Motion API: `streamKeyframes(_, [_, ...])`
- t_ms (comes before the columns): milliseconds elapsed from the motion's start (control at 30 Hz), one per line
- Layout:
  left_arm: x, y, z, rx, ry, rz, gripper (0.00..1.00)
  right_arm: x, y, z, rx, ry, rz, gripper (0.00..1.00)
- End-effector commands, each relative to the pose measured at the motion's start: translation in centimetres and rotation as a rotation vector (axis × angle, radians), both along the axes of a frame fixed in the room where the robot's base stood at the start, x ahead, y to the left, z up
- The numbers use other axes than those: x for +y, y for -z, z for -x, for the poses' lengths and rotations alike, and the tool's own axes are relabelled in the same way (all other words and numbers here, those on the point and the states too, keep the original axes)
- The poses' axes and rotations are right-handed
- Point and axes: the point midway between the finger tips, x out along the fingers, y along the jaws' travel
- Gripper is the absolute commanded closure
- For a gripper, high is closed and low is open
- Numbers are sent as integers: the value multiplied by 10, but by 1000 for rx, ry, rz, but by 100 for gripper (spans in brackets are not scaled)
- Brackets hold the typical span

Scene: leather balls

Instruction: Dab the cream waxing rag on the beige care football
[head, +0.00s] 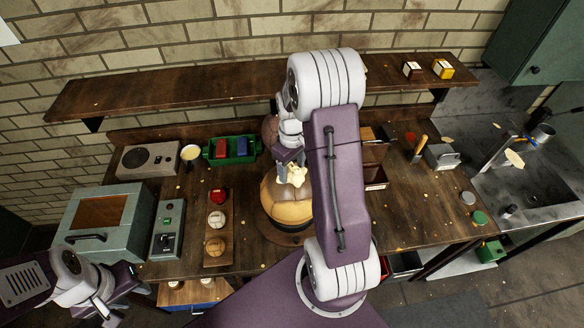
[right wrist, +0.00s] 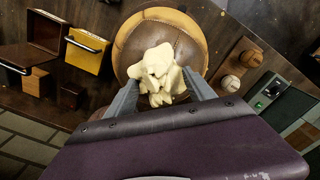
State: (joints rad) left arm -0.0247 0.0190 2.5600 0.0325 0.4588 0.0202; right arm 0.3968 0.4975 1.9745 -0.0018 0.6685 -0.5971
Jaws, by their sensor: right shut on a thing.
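The cream waxing rag (head: 297,176) is a crumpled pale cloth. My right gripper (head: 289,164) is shut on it; the rag also shows between the fingers in the right wrist view (right wrist: 160,73). The beige care football (head: 288,208), a large ball with tan and brown panels, sits on the workbench below the rag. It fills the area behind the rag in the right wrist view (right wrist: 188,43). The rag overlaps the ball's top; I cannot tell if they touch. My left gripper (head: 120,290) is low at the front left, away from the ball, its fingers too small to judge.
Small balls (head: 216,220) stand on a wooden strip left of the football. A green tray (head: 232,150) with red and blue blocks is behind them. A grey-green cabinet (head: 98,222) is at left. A wall shelf (head: 200,88) runs above the bench, and a sink (head: 515,180) is at right.

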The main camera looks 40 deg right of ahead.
Motion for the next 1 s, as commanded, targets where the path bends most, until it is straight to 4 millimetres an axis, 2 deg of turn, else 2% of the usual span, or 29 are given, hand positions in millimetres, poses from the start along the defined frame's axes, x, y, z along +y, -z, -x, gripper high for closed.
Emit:
streamKeyframes(533, [0,-5,0,0,0,0,64,0,-3,0,0,0,0,70])
streamKeyframes(1000, [0,-47,0,0,0,0,64,0,-49,0,-1,0,0,70])
